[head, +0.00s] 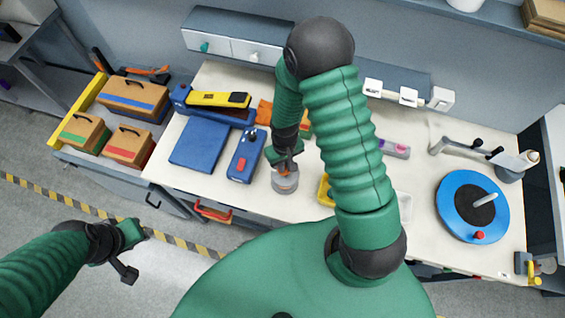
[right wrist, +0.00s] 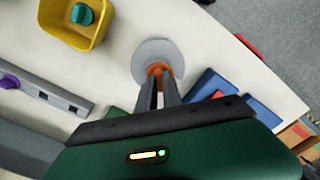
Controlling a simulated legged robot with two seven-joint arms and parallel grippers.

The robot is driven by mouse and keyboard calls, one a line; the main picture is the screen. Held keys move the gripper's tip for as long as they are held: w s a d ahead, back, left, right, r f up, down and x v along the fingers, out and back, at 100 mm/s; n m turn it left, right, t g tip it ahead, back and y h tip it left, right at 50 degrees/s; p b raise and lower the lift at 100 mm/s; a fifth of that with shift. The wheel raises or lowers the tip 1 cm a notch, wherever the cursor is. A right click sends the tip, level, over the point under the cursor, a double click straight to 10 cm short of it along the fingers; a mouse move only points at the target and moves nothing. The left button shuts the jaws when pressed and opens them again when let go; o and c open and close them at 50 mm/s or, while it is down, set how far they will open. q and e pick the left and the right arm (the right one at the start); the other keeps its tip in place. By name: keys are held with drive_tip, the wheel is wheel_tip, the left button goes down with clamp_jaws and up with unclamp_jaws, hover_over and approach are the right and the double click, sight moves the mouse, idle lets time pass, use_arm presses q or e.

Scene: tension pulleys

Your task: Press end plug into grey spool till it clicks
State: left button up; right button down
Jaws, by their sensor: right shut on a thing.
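The grey spool (head: 286,185) stands on the white bench near its front edge. In the right wrist view it is a round grey disc (right wrist: 150,50) just beyond my fingertips. My right gripper (head: 285,167) is above the spool, its fingers shut on the orange end plug (right wrist: 153,69). The plug is at the spool's middle; I cannot tell how deep it sits, as the fingers hide part of it. My left gripper (head: 127,256) hangs over the floor at lower left, away from the bench; its jaws are unclear.
A blue box with a red button (head: 245,157) stands left of the spool. A yellow bin (head: 325,190) stands right of it and holds a teal part (right wrist: 82,14). A blue turntable (head: 455,212) is at the right.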

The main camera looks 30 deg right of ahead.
drive_tip(key=shift+s+d, duration=0.2)
drive_tip(key=shift+d, duration=0.2)
drive_tip(key=shift+w+f, duration=0.1)
drive_tip(key=shift+w, duration=0.05)
drive_tip(key=shift+a, duration=0.65)
use_arm(q)
drive_tip(key=shift+s, duration=0.2)
drive_tip(key=shift+d, duration=0.25)
use_arm(e)
drive_tip(key=shift+d, duration=0.15)
drive_tip(key=shift+d, duration=0.1)
drive_tip(key=shift+d+f, duration=0.1)
drive_tip(key=shift+d, duration=0.25)
use_arm(q)
drive_tip(key=shift+d+r, duration=0.1)
